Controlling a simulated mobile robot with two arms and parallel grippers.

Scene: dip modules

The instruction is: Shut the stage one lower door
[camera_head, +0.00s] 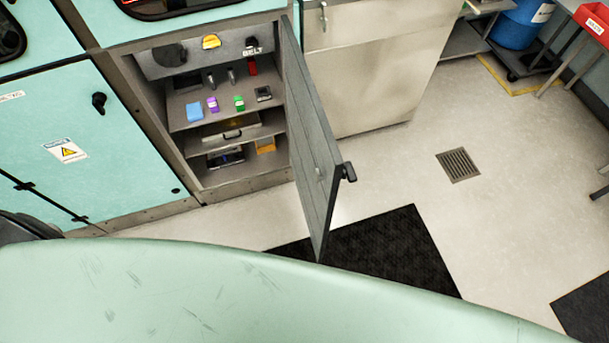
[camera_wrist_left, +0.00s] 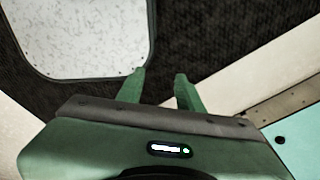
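The lower cabinet door (camera_head: 308,150) stands wide open in the head view, swung out to the right of its opening and over the floor. A dark latch handle (camera_head: 348,172) sticks out near its free edge. The open cabinet (camera_head: 225,182) shows shelves behind it. My left gripper (camera_wrist_left: 160,88) shows in the left wrist view with its two green fingers apart and nothing between them. It points at dark matting and a pale speckled surface; the door is not recognisable there. Neither gripper shows in the head view.
The shelves hold a blue block (camera_head: 194,112), a purple module (camera_head: 212,104), a green module (camera_head: 239,103) and other parts. A closed teal door (camera_head: 90,135) is at left. A black mat (camera_head: 385,250) lies under the open door. A drain grate (camera_head: 458,165) sits in clear floor at right.

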